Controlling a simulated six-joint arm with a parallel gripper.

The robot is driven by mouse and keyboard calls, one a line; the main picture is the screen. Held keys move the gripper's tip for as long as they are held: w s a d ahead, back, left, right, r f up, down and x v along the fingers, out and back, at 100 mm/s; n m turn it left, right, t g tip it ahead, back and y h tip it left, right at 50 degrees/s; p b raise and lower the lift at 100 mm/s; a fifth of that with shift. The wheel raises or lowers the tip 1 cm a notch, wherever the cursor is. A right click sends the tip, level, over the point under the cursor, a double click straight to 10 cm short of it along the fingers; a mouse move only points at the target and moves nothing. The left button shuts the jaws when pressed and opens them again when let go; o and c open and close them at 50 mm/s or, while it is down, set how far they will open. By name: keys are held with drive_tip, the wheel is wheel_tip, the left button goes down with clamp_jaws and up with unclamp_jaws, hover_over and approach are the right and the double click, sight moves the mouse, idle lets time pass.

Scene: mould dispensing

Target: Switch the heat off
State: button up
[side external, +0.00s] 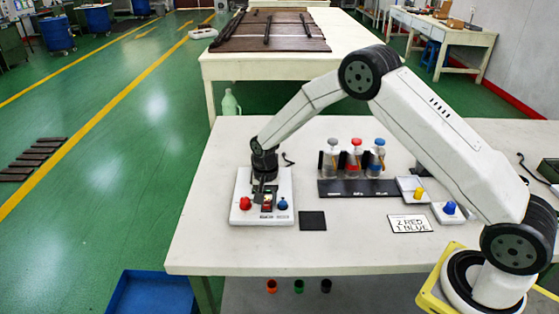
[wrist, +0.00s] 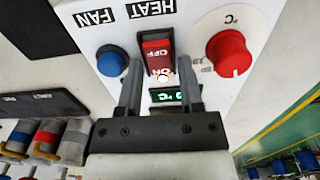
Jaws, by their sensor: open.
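The white control box (side external: 240,217) stands at the left of the table, and its panel (wrist: 205,20) fills much of the wrist view. The red rocker switch (wrist: 156,55) by the HEAT label (wrist: 150,9) carries OFF and ON markings; a bright spot lies at its ON end. I cannot tell its position for sure. A small display (wrist: 166,95) beside it shows green characters ending in °C. My gripper (wrist: 160,75) is open, with one finger on each side of the switch's ON end and the display. Whether it touches the panel is unclear.
A red °C knob (wrist: 229,54) and a blue knob (wrist: 110,60) by the FAN label flank the switch. A black square pad (side external: 312,221) lies right of the box. A card (side external: 410,223) lies farther right.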

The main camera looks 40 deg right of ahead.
clamp_jaws()
drive_tip(key=shift+s+t+h, duration=0.1)
drive_tip(key=shift+t+h, duration=0.2)
drive_tip(key=shift+s+t+h, duration=0.1)
drive_tip(key=shift+t+h, duration=0.3)
drive_tip(key=shift+h, duration=0.1)
drive_tip(key=shift+s+a+r+t+h, duration=0.1)
drive_tip(key=shift+s+t+h, duration=0.05)
drive_tip(key=shift+t+h, duration=0.75)
unclamp_jaws()
drive_tip(key=shift+a, duration=0.1)
